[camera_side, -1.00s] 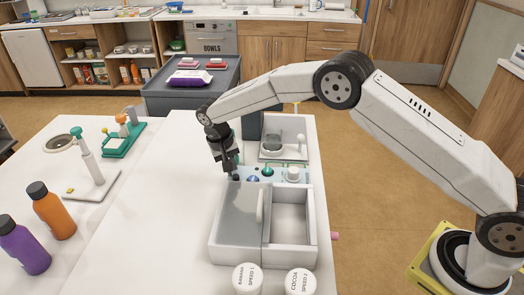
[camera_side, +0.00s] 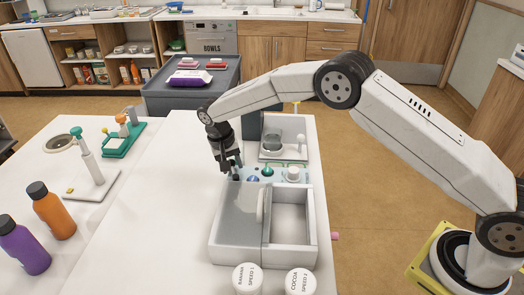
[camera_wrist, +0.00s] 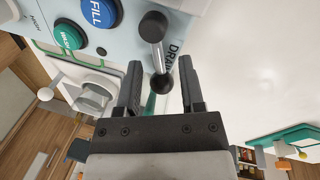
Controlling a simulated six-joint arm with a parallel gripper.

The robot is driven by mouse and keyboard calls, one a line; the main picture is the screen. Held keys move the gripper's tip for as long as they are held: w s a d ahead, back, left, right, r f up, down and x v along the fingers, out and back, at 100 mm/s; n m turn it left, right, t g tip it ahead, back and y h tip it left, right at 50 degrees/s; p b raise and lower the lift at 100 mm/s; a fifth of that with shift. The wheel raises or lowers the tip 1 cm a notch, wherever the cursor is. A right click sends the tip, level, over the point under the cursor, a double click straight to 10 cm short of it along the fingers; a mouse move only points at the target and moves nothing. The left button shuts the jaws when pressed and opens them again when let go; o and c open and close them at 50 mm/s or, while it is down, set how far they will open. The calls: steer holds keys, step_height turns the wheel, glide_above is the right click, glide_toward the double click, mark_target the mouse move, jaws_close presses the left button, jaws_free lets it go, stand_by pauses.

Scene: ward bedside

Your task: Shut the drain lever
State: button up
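The drain lever (camera_wrist: 157,52) is a short metal rod with black ends, beside the word DRAIN on a pale blue panel (camera_wrist: 122,45). In the wrist view it lies between the two dark fingers of my gripper (camera_wrist: 160,66), with a visible gap on each side. The gripper is open and not closed on it. In the side view my gripper (camera_side: 230,168) is low at the left end of the panel, behind the white basin unit (camera_side: 240,210). The lever is small there and partly hidden by the fingers.
A blue FILL button (camera_wrist: 101,11) and a green button (camera_wrist: 70,36) sit close to the lever. A white dial (camera_wrist: 95,92) is near them. In the side view, two white labelled jars (camera_side: 247,279) (camera_side: 300,281) stand in front of the basins.

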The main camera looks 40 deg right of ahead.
step_height(320, 180, up, 8)
steer(key=a, duration=0.1)
steer(key=shift+w+a+f, duration=0.2)
steer(key=shift+w, duration=0.1)
stand_by(0.4)
steer(key=shift+a, duration=0.15)
steer(key=c, duration=0.6)
steer(key=shift+a, duration=0.3)
jaws_close()
steer(key=a+r+n+t+h, duration=0.1)
steer(key=a+r+t+h, duration=0.1)
steer(key=a, duration=0.6)
steer(key=shift+s+a+t+h, duration=0.2)
steer(key=shift+a+t+h, duration=0.15)
steer(key=shift+t+h, duration=0.6)
